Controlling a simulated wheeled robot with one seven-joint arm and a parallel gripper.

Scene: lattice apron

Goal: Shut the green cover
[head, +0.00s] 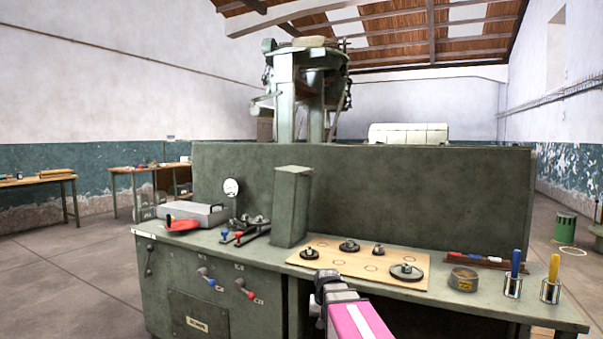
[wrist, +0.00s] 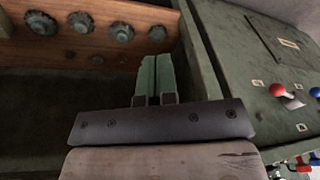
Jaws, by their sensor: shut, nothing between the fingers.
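A green panel edge (wrist: 197,50) stands along the right side of a dark open compartment (wrist: 60,110) in the wrist view. It looks like the green cover standing open, though I cannot tell it surely from the cabinet's frame. My gripper (wrist: 154,58) is shut and empty, its green fingers together just left of this edge. I cannot tell whether they touch it. In the head view the fingers are hidden below my arm, and the cover is not clearly seen.
A brown board (wrist: 90,35) with several round knobs lies inside the compartment. The front of the green bench (head: 150,290) has a labelled panel (head: 200,308), a blue-knobbed lever (head: 208,279) and a red-knobbed lever (head: 243,288). Weights sit on a tan board (head: 330,262) on top.

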